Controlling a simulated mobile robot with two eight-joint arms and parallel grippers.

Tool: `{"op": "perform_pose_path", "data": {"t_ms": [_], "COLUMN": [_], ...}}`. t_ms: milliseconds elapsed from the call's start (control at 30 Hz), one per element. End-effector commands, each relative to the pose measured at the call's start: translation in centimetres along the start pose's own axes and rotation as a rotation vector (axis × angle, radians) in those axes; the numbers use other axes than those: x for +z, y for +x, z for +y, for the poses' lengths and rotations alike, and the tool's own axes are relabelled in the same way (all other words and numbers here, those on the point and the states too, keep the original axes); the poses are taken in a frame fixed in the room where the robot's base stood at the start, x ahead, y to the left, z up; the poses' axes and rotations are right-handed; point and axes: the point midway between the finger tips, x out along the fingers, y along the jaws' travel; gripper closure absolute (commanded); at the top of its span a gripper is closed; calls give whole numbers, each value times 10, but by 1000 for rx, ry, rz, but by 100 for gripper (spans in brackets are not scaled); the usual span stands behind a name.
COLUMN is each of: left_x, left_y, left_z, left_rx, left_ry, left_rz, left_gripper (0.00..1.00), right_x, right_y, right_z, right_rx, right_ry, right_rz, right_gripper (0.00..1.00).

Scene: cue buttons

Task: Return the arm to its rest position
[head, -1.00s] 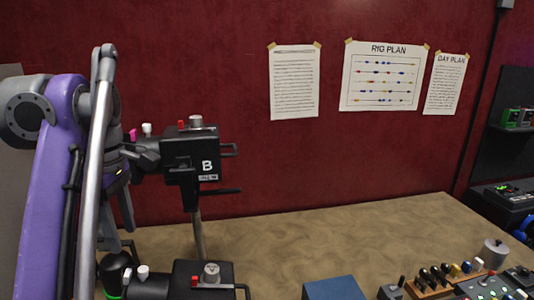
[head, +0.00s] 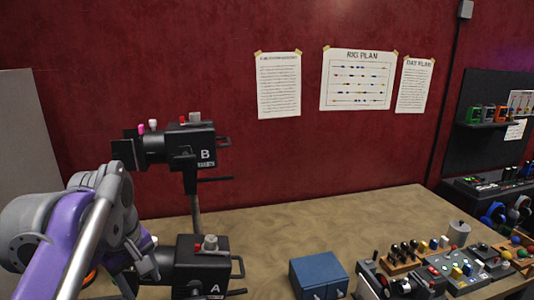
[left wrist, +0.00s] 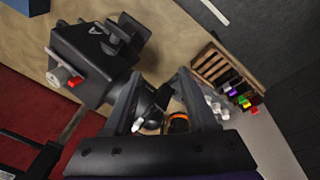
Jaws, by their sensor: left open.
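My purple and grey left arm (head: 75,235) comes in from the left, low in the head view, beside the camera marked A (head: 203,262). In the left wrist view my left gripper (left wrist: 160,76) is open, with nothing held between its fingers. Camera A (left wrist: 92,62) shows there to the left of the fingers, apart or touching I cannot tell. Camera B (head: 185,148) stands on a post behind and above camera A. My right gripper is not in view.
A blue box (head: 318,274) stands on the tan table (head: 300,230). Several control panels and a wooden rack (head: 405,262) crowd the right side. A wooden crate (left wrist: 222,68) with small coloured items shows in the left wrist view. The table's middle is clear.

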Motion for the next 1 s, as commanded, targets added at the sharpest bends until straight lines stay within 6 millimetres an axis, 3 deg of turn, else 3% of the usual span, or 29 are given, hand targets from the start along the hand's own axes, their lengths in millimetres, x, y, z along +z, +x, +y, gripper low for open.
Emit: {"op": "perform_pose_path", "data": {"t_ms": [33,300,433,600,1000], "left_x": [18,109,142,160,160], "left_y": [24,156,200,224,226], "left_z": [-7,-62,-89,-104,-105], "left_rx": [25,140,166,178,178], "left_ry": [101,661,838,939,946], "left_rz": [19,166,226,263,265], "left_gripper": [43,43,43,43,43], "right_x": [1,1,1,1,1], "right_y": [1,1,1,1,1], "right_z": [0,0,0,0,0], "right_rx": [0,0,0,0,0], "right_ry": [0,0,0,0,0], "right_rz": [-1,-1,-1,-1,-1], "right_gripper": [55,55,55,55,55]}}
